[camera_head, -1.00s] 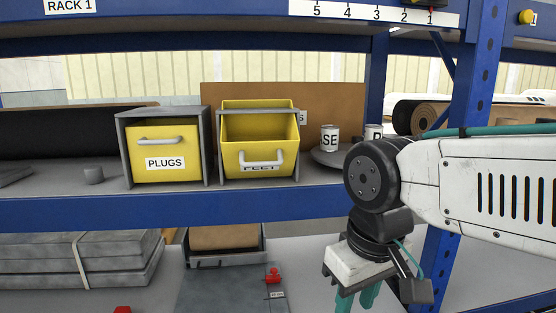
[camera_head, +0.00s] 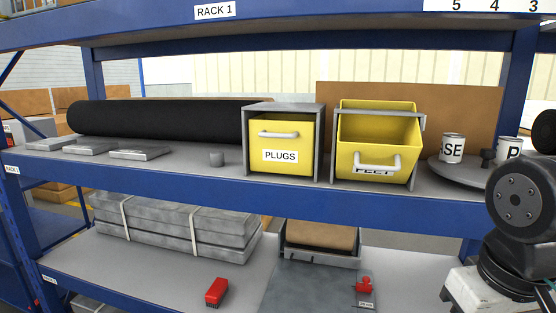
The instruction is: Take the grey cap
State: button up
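My arm is at the right edge of the head view, well to the right of the grey piece. My gripper's fingers are below the bottom edge of the picture and do not show.
The PLUGS drawer (camera_head: 297,135) is shut in its housing. The FEET bin (camera_head: 379,150) is tilted open. Flat grey packs (camera_head: 140,152) and a black roll (camera_head: 170,118) lie left. Labelled cans (camera_head: 452,148) stand on a round tray (camera_head: 450,172). A red object (camera_head: 216,291) lies below.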

aim_at(217, 158)
jog(key=k, duration=0.6)
jog(key=u, duration=0.1)
jog(key=i, duration=0.6)
jog(key=u, duration=0.9)
jog(key=i, duration=0.7)
jog(key=u, duration=0.65)
